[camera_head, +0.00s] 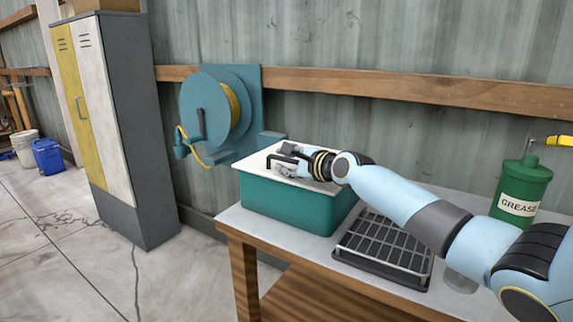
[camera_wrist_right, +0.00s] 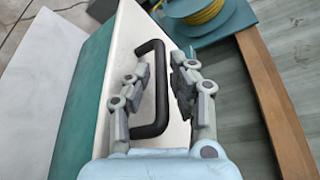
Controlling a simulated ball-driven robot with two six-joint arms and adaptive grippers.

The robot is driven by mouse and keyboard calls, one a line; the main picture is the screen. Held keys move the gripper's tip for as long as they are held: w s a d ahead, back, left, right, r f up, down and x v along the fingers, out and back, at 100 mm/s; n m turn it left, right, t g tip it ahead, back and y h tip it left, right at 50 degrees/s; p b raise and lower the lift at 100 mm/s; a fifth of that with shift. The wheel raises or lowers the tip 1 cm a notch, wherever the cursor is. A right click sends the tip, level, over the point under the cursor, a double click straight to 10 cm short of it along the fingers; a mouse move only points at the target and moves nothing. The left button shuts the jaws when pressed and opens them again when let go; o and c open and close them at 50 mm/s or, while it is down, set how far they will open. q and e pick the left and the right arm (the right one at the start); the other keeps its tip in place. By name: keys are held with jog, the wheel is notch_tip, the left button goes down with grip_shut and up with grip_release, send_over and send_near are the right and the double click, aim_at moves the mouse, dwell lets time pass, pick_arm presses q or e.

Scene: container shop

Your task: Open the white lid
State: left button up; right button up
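The white lid (camera_head: 260,164) lies flat on a teal box (camera_head: 285,206) on the table. It also shows in the right wrist view (camera_wrist_right: 127,47). A black bar handle (camera_wrist_right: 160,95) stands on the lid. My right gripper (camera_wrist_right: 163,70) is over the lid with its fingers apart. The handle's bar shows between the two fingers, and I cannot tell whether either finger touches it. In the head view the right gripper (camera_head: 284,161) partly hides the handle. My left gripper is not in view.
The table (camera_head: 228,217) also bears a dark rack (camera_head: 385,248) right of the box and a green grease can (camera_head: 523,185) at the far right. A teal hose reel (camera_head: 207,108) hangs on the wall behind. A locker (camera_head: 145,120) stands left, with open floor before it.

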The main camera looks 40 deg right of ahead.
grip_shut()
dwell(0.3)
